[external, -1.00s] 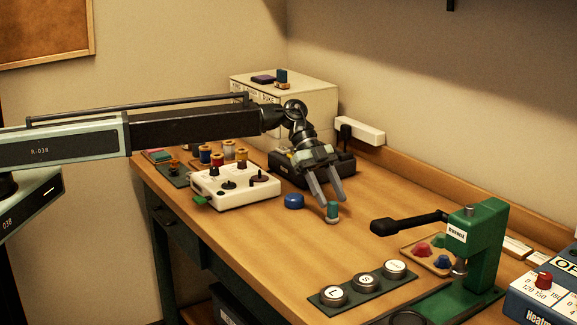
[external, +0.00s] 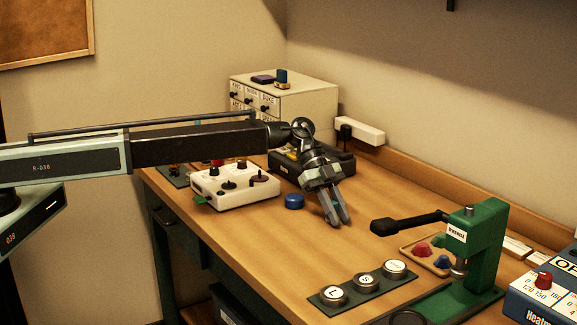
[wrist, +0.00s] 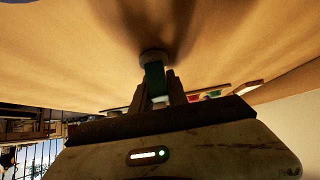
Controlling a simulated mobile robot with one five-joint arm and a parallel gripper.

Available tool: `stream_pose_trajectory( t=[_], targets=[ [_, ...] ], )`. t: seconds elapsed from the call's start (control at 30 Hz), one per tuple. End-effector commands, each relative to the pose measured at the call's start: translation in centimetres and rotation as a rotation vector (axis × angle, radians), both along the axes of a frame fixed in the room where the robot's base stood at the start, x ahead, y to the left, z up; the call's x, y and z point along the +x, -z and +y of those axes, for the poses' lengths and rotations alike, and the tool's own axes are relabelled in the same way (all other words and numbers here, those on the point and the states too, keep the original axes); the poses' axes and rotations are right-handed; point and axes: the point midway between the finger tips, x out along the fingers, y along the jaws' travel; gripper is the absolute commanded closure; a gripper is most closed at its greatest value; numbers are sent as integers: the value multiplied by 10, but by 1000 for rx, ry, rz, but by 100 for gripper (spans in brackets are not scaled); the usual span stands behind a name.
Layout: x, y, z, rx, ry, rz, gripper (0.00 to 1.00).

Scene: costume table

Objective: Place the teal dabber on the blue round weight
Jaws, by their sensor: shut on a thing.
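My gripper (external: 340,222) points down at the bench and is shut on the teal dabber. In the wrist view the teal dabber (wrist: 154,80) sits between the two fingers (wrist: 158,97), with its pale round end (wrist: 154,56) towards the bench. In the external view the fingers hide most or all of the dabber. I cannot tell whether it touches the bench.
A white control box (external: 236,186) with knobs stands left of the weight. A black box (external: 330,166) is behind my wrist. The green press (external: 478,250), with its black lever, and a strip of round lettered buttons (external: 365,282) are to the right. The bench between is clear.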

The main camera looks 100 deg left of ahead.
Motion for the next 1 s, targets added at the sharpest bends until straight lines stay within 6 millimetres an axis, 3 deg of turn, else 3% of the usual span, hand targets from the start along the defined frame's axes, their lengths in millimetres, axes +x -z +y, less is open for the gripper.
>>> stream_pose_trajectory(
  t=[0.27, 0.57, 1.0],
  targets=[
    [0, -6, 0, 0, 0, 0, 100],
    [0, -42, 0, 0, 0, 0, 100],
    [-109, -46, -36, 0, 0, 0, 100]
  ],
)
